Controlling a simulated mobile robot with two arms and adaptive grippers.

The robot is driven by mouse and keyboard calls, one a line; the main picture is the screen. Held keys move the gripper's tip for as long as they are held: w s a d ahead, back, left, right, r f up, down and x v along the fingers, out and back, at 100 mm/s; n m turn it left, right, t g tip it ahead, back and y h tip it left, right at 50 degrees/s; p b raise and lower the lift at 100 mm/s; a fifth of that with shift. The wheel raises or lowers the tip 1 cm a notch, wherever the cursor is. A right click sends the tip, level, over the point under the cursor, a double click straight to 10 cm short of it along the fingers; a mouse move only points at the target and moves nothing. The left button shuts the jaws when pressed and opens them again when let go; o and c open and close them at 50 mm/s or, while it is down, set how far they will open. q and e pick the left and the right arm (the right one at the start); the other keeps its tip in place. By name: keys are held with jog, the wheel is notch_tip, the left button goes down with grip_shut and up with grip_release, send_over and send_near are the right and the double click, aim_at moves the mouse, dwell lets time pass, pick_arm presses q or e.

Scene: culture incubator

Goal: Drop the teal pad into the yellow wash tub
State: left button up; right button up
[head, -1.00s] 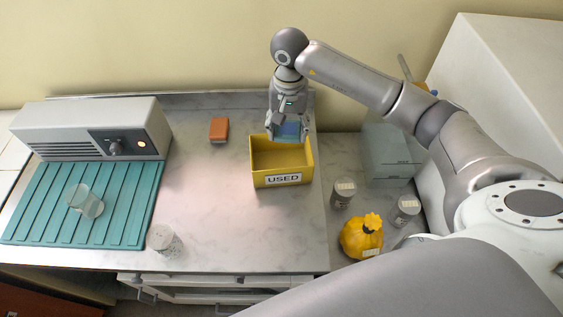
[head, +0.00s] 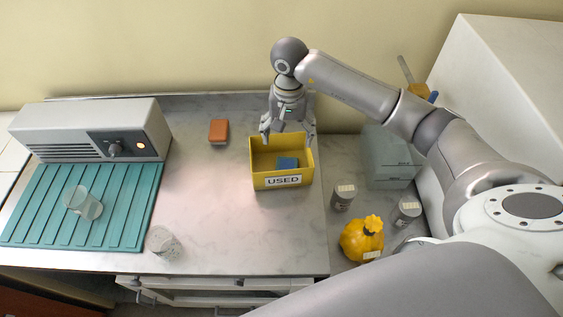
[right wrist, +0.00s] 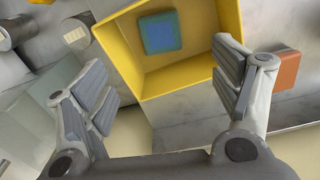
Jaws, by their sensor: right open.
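The yellow wash tub (head: 262,182), labelled USED, stands on the marble counter near its right end. In the right wrist view the pad (right wrist: 160,33) lies within the yellow walls of the tub (right wrist: 195,80). My right gripper (head: 288,137) is over the back of the tub. It is open and empty, with its fingers (right wrist: 165,95) wide apart and clear of the pad. My left gripper is not in view.
An orange-brown block (head: 218,130) lies left of the tub. A grey control box (head: 90,130) and a teal ribbed mat (head: 120,215) with a clear beaker (head: 82,203) are at the left. Jars, a yellow bag (head: 362,240) and a grey-green box (head: 388,160) stand at the right.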

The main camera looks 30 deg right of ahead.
notch_tip(320, 180, up, 12)
dwell(0.5)
dwell(0.4)
